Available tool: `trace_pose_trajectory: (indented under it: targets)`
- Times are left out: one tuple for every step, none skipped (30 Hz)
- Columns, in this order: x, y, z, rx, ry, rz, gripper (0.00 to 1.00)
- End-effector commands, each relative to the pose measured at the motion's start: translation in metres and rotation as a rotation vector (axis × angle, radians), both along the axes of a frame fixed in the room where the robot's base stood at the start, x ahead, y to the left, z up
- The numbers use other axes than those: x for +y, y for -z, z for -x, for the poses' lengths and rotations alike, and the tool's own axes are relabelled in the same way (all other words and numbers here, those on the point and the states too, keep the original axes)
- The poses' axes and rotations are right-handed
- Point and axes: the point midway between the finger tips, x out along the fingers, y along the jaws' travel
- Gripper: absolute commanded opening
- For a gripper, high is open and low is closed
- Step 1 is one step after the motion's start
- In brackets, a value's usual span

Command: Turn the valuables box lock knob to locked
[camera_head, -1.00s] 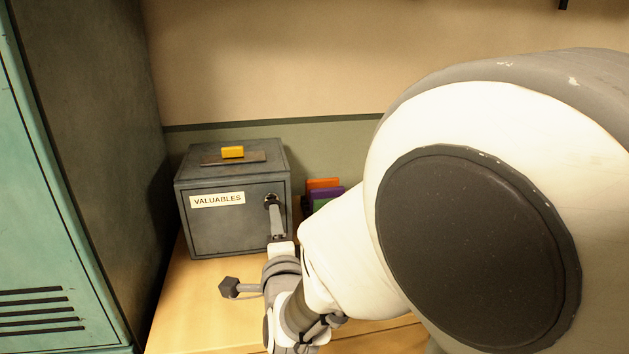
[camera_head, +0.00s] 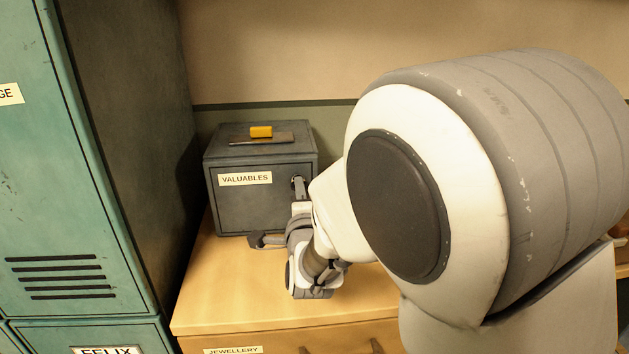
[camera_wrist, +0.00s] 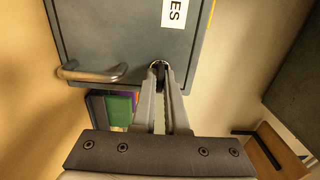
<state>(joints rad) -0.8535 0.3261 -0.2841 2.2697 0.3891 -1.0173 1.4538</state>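The valuables box (camera_head: 228,200) is a dark grey box with a white VALUABLES label, standing on a wooden cabinet top. Its lock knob (camera_head: 298,183) is at the right of the front face, partly hidden by my gripper (camera_head: 299,196). In the wrist view, the knob (camera_wrist: 157,67) is a small round dark piece with a pale rim. My gripper's fingers (camera_wrist: 159,76) reach up to it and look closed on its two sides. The knob's turned position is hard to read. A silver bar handle (camera_wrist: 92,75) shows on the box face to the left in the wrist view.
A teal locker (camera_head: 75,190) stands close on the left. A yellow block (camera_head: 261,131) lies on the box top. Green and purple items (camera_wrist: 118,108) lie beside the box. The cabinet top (camera_head: 220,290) is clear in front. My arm hides much of the right side.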

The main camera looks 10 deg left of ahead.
Motion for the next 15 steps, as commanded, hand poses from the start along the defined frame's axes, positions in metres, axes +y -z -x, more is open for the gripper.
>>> trace_pose_trajectory:
  targets:
    - [0.0000, -0.0001, 0.0001, 0.000, 0.000, 0.000, 0.00]
    - [0.0000, -0.0001, 0.0001, 0.000, 0.000, 0.000, 0.00]
    - [0.0001, 0.0000, 0.0001, 0.000, 0.000, 0.000, 0.00]
    - [0.0001, -0.0001, 0.0001, 0.000, 0.000, 0.000, 0.00]
    - [0.0000, -0.0001, 0.0001, 0.000, 0.000, 0.000, 0.00]
    - [0.0000, -0.0001, 0.0002, 0.000, 0.000, 0.000, 0.00]
    - [0.0000, 0.0000, 0.0002, 0.000, 0.000, 0.000, 0.00]
    - [0.0000, 0.0000, 0.0002, 0.000, 0.000, 0.000, 0.00]
    - [0.0000, 0.0001, 0.0002, -0.001, 0.000, 0.002, 0.00]
    - [0.0000, 0.0001, 0.0002, -0.001, 0.000, 0.003, 0.00]
    - [-0.0001, 0.0003, 0.0002, -0.002, 0.000, 0.006, 0.00]
    - [-0.0001, 0.0005, 0.0002, -0.003, 0.000, 0.011, 0.00]
    - [-0.0002, 0.0006, 0.0000, -0.005, 0.000, 0.016, 0.00]
    - [-0.0003, 0.0008, 0.0000, -0.007, 0.001, 0.023, 0.00]
    - [-0.0005, 0.0011, 0.0000, -0.010, 0.001, 0.034, 0.00]
